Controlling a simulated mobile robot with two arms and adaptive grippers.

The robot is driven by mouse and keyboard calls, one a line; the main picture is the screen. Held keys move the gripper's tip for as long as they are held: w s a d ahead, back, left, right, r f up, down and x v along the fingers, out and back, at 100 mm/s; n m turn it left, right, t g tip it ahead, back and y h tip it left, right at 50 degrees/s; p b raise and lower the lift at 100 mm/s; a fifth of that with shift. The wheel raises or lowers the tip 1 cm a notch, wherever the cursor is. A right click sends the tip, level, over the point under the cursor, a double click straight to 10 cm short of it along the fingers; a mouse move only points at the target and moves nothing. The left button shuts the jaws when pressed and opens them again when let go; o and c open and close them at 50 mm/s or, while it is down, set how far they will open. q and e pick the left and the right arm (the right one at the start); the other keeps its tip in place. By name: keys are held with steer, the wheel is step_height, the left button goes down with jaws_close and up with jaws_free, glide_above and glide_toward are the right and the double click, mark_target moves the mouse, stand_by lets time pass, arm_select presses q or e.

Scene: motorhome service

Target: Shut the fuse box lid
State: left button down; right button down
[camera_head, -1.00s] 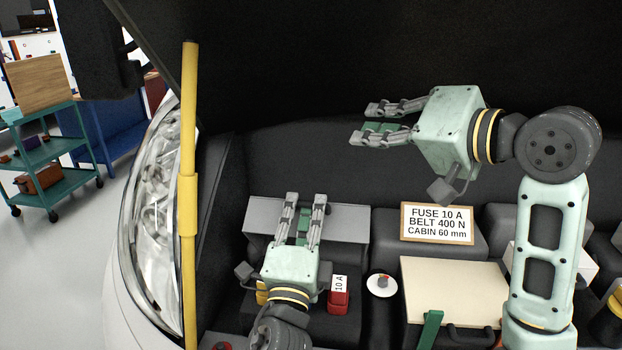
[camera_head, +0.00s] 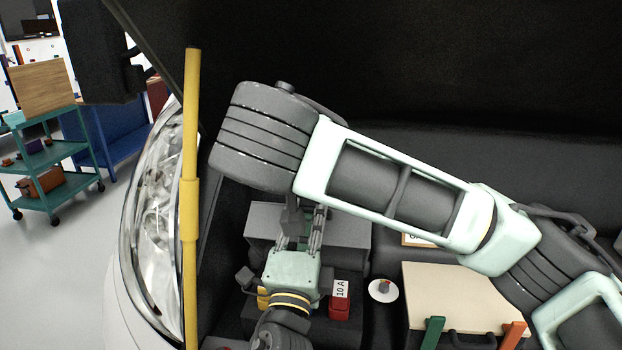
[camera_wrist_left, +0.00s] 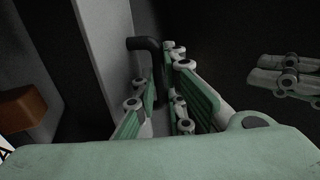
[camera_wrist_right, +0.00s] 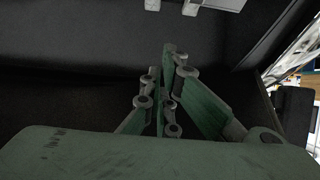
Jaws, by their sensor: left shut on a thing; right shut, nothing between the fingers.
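A grey panel (camera_head: 348,228), apparently the raised fuse box lid, stands behind the fuses in the head view. It also shows as a grey face in the left wrist view (camera_wrist_left: 98,35). My left gripper (camera_head: 303,222) is at its middle, its fingertips partly covered by my right arm. In the left wrist view its fingers (camera_wrist_left: 162,72) are shut on a black curved handle (camera_wrist_left: 146,43) beside the grey face. My right gripper is hidden in the head view. Its fingers (camera_wrist_right: 163,65) are shut and empty in the right wrist view, and show right of my left fingers (camera_wrist_left: 285,78).
A red 10 A fuse (camera_head: 339,306) and a yellow fuse (camera_head: 262,298) stand near my left wrist. A white disc (camera_head: 383,290) and a cream lid (camera_head: 455,290) lie to the right. A yellow prop rod (camera_head: 190,150) stands left. My right arm crosses the bay.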

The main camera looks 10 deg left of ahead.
arm_select(q)
steer(key=shift+f, duration=0.1)
arm_select(e)
glide_above(312, 207)
steer(key=w, duration=0.3)
steer(key=f, duration=0.4)
steer(key=shift+w+f, duration=0.2)
steer(key=shift+f, duration=0.1)
steer(key=shift+s+f, duration=0.95)
steer(key=shift+f, duration=0.15)
steer(key=shift+s+f, duration=0.3)
steer(key=shift+s, duration=0.1)
steer(key=shift+s+f, duration=0.25)
steer(key=shift+s, duration=0.6)
arm_select(q)
steer(key=c, duration=2.2)
jaws_free()
steer(key=shift+o, duration=0.5)
arm_select(e)
steer(key=shift+w, duration=0.15)
